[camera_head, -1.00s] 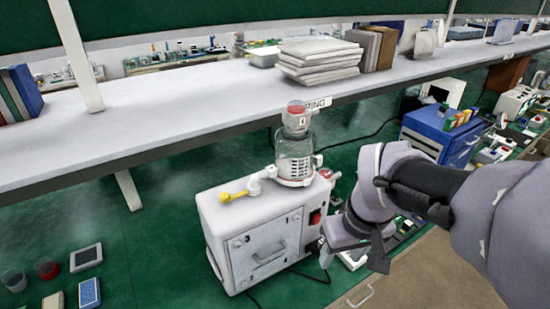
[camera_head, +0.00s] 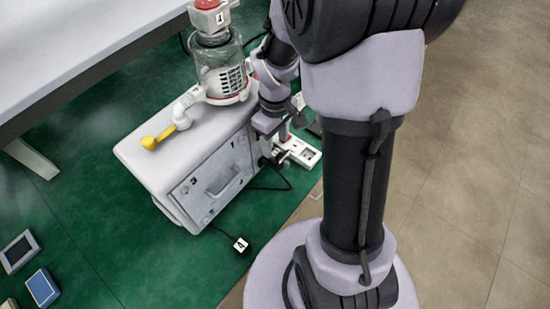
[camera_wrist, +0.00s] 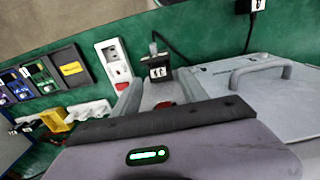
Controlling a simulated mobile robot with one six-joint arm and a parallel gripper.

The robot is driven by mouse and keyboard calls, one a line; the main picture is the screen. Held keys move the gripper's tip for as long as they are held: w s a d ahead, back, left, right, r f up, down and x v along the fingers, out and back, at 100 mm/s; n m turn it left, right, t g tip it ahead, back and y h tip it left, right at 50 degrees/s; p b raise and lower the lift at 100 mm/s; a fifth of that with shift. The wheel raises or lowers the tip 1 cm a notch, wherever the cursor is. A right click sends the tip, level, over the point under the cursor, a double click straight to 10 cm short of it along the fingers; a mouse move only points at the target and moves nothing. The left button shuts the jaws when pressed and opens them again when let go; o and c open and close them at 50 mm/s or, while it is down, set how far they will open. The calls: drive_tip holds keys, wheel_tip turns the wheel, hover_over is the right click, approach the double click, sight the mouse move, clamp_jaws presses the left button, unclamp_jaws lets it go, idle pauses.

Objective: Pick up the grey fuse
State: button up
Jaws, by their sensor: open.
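I cannot pick out the grey fuse with certainty in either view. The white pump unit (camera_head: 150,165) stands on the green floor, with a glass canister (camera_head: 222,70) and a yellow lever (camera_head: 158,138) on top. Its grey front panel (camera_wrist: 290,110) with a handle fills the right of the wrist view. My gripper (camera_wrist: 157,84) is open. Its two light fingers reach toward a dark plug-like block (camera_wrist: 157,73) with a white label and a cable. A red part (camera_wrist: 164,104) shows between the fingers. In the head view my gripper (camera_head: 268,124) is beside the pump's right end, partly hidden.
A white socket strip (camera_head: 300,150) lies right of the pump. A black cable ends at a small labelled plug (camera_head: 240,244) in front. Dark meter-like boxes (camera_wrist: 60,70) and a white switch plate (camera_wrist: 113,62) lie left in the wrist view. The bench (camera_head: 70,45) overhangs behind.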

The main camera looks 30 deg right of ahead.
sight(277, 153)
drive_tip(key=f+b, duration=0.1)
drive_tip(key=f, duration=0.1)
drive_tip(key=f+b, duration=0.1)
drive_tip(key=f, duration=0.2)
drive_tip(key=shift+s+d+f+b, duration=0.15)
drive_tip(key=shift+d+f+b, duration=0.05)
drive_tip(key=shift+b, duration=0.15)
drive_tip(key=shift+r, duration=0.15)
clamp_jaws()
